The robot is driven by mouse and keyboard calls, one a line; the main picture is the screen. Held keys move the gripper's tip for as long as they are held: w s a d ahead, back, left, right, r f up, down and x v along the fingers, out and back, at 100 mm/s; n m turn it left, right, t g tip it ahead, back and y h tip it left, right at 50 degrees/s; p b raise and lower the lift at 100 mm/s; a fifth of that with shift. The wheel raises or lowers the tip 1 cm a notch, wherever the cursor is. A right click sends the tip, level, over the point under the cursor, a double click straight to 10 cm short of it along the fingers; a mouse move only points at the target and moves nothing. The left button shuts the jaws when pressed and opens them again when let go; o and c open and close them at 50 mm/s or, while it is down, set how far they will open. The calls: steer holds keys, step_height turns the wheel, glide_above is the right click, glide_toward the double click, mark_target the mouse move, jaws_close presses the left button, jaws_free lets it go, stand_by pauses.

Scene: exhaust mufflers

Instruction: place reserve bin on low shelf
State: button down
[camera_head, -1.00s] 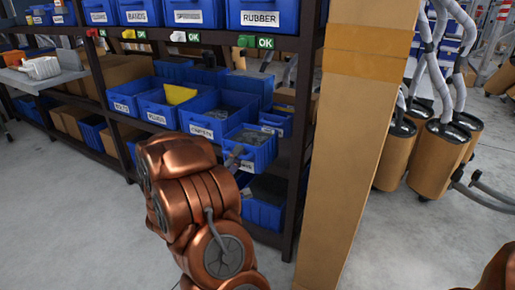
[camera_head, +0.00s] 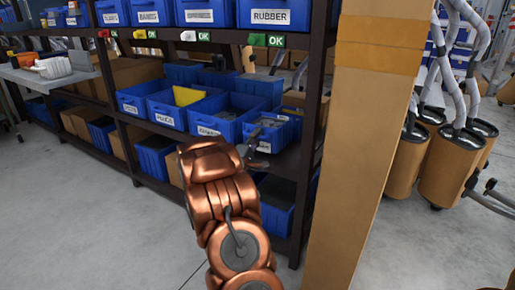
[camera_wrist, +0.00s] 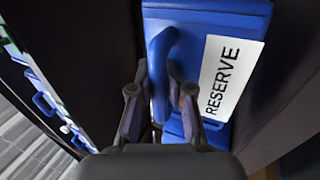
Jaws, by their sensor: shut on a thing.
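The blue reserve bin (camera_head: 276,134) is at the right end of the low shelf (camera_head: 292,161), beside a row of blue bins. In the wrist view its front fills the upper right, with a white label reading RESERVE (camera_wrist: 225,78) and a curved blue handle (camera_wrist: 159,62). My gripper (camera_wrist: 160,98) is shut on this handle, one finger on each side. In the head view my gripper (camera_head: 251,148) is small at the bin's front, partly hidden behind my arm. I cannot tell whether the bin's base touches the shelf board.
Several labelled blue bins, one holding a yellow item (camera_head: 188,95), stand to the left. A dark rack post (camera_head: 307,150) and a wide tan column (camera_head: 352,150) are close on the right. Upper bins (camera_head: 264,15) hang over. More bins (camera_head: 277,205) stand below.

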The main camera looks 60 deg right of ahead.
steer(key=f, duration=0.1)
steer(key=f+b, duration=0.2)
steer(key=f, duration=0.1)
steer(key=shift+w+d, duration=0.1)
steer(key=shift+d, duration=0.2)
steer(key=c, duration=1)
jaws_free()
steer(key=shift+r, duration=0.15)
steer(key=p+v, duration=0.3)
steer(key=v, duration=0.9)
